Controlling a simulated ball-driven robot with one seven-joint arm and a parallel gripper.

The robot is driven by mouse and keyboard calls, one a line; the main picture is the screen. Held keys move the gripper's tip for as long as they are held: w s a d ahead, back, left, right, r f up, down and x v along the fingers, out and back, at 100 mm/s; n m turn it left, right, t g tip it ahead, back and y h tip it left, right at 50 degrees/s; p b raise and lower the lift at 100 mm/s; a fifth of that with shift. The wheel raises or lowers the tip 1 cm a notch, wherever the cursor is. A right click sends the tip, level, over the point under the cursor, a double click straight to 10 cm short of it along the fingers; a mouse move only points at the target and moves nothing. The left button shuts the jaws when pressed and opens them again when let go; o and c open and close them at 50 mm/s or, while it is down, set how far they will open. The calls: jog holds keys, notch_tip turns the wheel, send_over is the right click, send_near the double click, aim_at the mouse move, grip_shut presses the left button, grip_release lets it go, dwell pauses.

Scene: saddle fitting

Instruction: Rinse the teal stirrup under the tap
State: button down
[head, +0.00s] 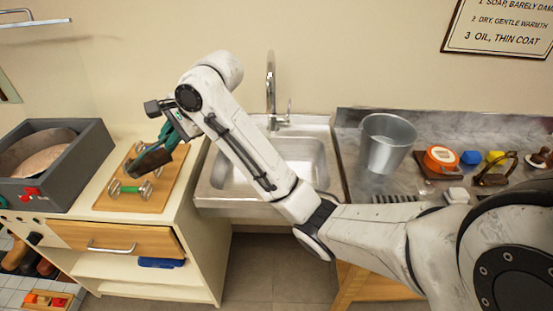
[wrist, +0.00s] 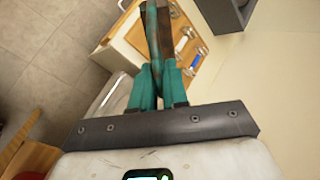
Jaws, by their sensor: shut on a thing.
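My gripper (head: 166,146) is at the left, above the wooden board and left of the sink. Its teal fingers are shut on a dark teal piece, which I take for the teal stirrup (head: 152,161). The piece hangs tilted just over the board. In the wrist view the stirrup (wrist: 158,42) sticks out beyond the fingertips, seen nearly edge-on, with brown beside it; its full outline is hidden. The tap (head: 271,85) stands upright behind the sink (head: 232,179), well to the right of my gripper. No water shows.
The wooden board (head: 170,190) holds metal-ended rollers, one green. A grey box (head: 80,172) stands left of it. A metal bucket (head: 387,145) and several small items are on the right counter. My arm crosses in front of the basin.

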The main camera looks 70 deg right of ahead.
jog(key=s+d+f+m+h+p, duration=0.1)
jog(key=s+d+f+m+h, duration=0.3)
jog(key=s+d, duration=0.45)
jog(key=s+d+f+m+h, duration=0.35)
jog(key=s+d+f, duration=0.2)
jog(key=s, duration=0.65)
jog(key=s+d+f+m+h+p, duration=0.15)
jog(key=s+d+f+m, duration=0.25)
jog(key=s+d+f, duration=0.45)
jog(key=w+d+b, duration=0.5)
jog(key=w+b, duration=0.2)
jog(key=w, duration=0.3)
jog(key=shift+d+r+t+h, duration=0.15)
jog(key=shift+d+t+h, duration=0.25)
jog(key=shift+d, duration=0.1)
jog(key=shift+s+d, duration=0.25)
jog(key=shift+d, duration=0.15)
jog(key=shift+a, duration=0.1)
